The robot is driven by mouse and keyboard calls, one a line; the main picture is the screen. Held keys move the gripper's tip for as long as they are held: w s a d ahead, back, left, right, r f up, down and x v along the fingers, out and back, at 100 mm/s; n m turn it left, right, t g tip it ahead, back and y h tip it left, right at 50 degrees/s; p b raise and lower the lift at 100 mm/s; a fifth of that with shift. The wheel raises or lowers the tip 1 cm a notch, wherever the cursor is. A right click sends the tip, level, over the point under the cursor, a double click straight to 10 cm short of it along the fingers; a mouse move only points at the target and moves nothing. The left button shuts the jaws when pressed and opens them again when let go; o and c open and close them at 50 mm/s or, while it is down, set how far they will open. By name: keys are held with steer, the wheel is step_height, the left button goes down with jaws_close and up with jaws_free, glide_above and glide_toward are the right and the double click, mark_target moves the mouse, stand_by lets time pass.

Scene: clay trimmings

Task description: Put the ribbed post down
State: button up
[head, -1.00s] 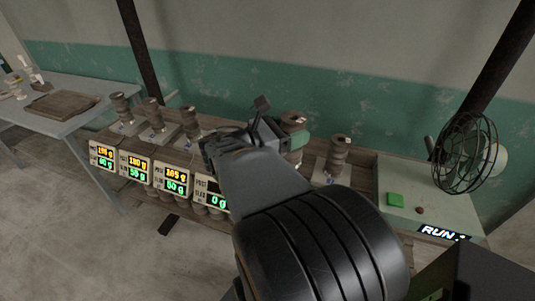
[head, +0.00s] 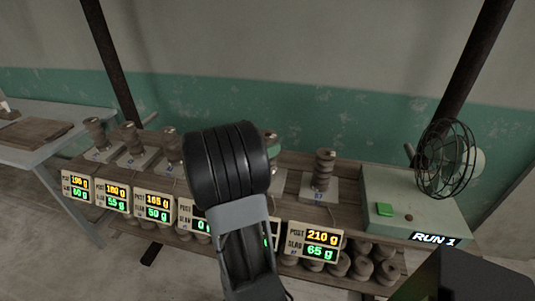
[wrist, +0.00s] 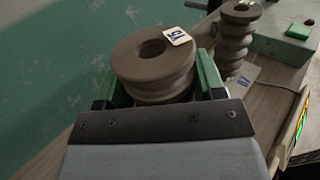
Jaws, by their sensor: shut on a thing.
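The ribbed post (wrist: 150,68) is a grey-brown grooved clay column with a hole in its top and a white tag with a blue mark. In the wrist view my gripper (wrist: 156,82) is shut on it, with a green jaw on each side. The post's lower end is hidden, so I cannot tell whether it touches a scale. In the head view my black wrist covers most of the gripper and post; a bit of green (head: 272,137) shows behind it. Another ribbed post (head: 324,172) stands upright on a pale scale pad, also in the wrist view (wrist: 237,35).
Several posts stand on scales at the left of the wooden bench (head: 345,213). Lit displays line its front; the right one (head: 315,241) reads 210 g and 65 g. A green box (head: 385,230) with a fan (head: 446,160) is at the right. Clay pieces fill the lower shelf.

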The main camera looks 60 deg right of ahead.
steer(key=shift+w+d+f, duration=0.15)
steer(key=shift+d+f, duration=0.15)
steer(key=shift+f, duration=1.6)
